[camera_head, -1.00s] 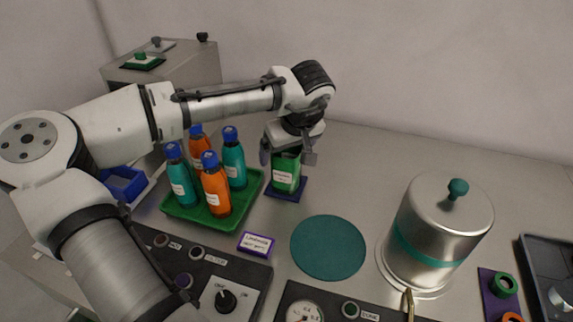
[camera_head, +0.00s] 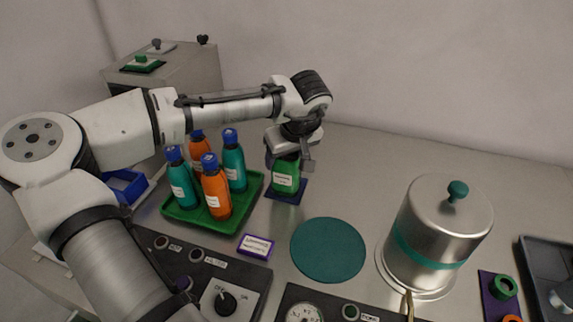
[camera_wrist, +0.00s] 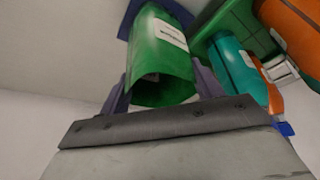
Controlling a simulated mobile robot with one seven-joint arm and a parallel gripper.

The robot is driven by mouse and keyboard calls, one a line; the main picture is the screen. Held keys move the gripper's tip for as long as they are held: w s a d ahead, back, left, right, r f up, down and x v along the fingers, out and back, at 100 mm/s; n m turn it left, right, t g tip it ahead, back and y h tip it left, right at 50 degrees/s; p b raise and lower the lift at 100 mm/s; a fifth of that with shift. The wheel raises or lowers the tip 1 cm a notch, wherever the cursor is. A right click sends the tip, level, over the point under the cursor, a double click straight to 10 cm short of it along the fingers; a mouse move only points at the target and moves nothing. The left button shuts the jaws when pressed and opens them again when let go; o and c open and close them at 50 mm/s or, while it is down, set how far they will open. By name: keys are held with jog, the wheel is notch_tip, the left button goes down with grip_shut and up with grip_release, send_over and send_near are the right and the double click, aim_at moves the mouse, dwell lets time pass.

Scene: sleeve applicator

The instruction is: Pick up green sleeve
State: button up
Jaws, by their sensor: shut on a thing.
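The green sleeve (camera_head: 286,178) is an upright green tube with a white label, above or on a small dark blue mat (camera_head: 285,195). It also shows in the wrist view (camera_wrist: 160,60), with its open end towards the camera. My gripper (camera_head: 288,163) reaches down over the sleeve from above. Its fingers lie on either side of the sleeve and are shut on it. I cannot tell whether the sleeve's bottom touches the mat.
A green tray (camera_head: 185,213) with several teal and orange bottles stands close to the left. A round teal mat (camera_head: 328,248) lies in front, with a metal canister (camera_head: 437,235) to the right. A purple-edged label card (camera_head: 256,246) and control panels are at the front.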

notch_tip(320, 180, up, 20)
jog(key=b, duration=0.1)
dwell(0.5)
jog(key=shift+r, duration=0.1)
jog(key=shift+r+p, duration=0.55)
jog(key=shift+r, duration=0.05)
